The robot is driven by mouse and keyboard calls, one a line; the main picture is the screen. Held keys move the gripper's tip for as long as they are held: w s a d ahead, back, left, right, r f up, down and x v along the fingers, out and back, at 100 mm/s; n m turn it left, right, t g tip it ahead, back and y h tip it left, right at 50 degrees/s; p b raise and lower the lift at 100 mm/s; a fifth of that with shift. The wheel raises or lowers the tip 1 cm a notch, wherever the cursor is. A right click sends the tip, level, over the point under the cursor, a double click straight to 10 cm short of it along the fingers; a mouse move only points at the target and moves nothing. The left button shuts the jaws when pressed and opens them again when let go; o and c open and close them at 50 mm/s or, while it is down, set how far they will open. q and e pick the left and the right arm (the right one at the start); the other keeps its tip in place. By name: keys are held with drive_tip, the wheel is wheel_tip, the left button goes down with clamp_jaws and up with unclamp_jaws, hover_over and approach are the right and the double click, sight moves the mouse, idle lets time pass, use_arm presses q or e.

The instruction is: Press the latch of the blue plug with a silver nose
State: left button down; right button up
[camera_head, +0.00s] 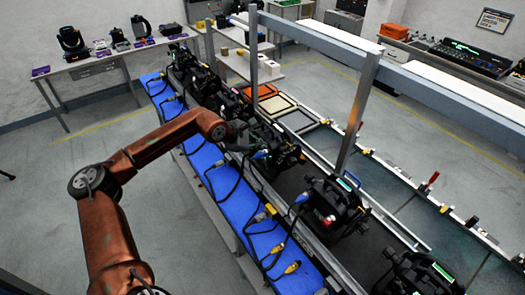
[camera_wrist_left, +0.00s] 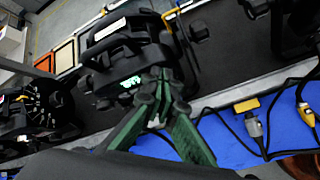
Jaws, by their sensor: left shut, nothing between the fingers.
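A blue plug (camera_head: 260,154) sits at the front of a black par can, just beyond my left gripper (camera_head: 243,135) in the head view. A second blue plug (camera_head: 301,198) is on the nearer can. I cannot tell the nose colour or latch of either. My left gripper also shows in the wrist view (camera_wrist_left: 158,85). Its green fingers come together with nothing held, their tips in front of a black par can (camera_wrist_left: 125,50). I cannot tell whether they touch it. The plug's latch is not clear in the wrist view. My right gripper is not in view.
A row of black par cans (camera_head: 335,205) stands on a dark belt. Along it runs a blue mat (camera_head: 232,205) with black cables, yellow plugs (camera_head: 292,267) and a grey plug (camera_wrist_left: 253,125). A metal post (camera_head: 357,115) rises behind the row.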

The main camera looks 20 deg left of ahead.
sight(261, 152)
use_arm(q)
drive_tip(key=shift+r, duration=0.4)
drive_tip(key=shift+r, duration=0.1)
drive_tip(key=shift+r+p, duration=1.05)
drive_tip(key=shift+r, duration=1.35)
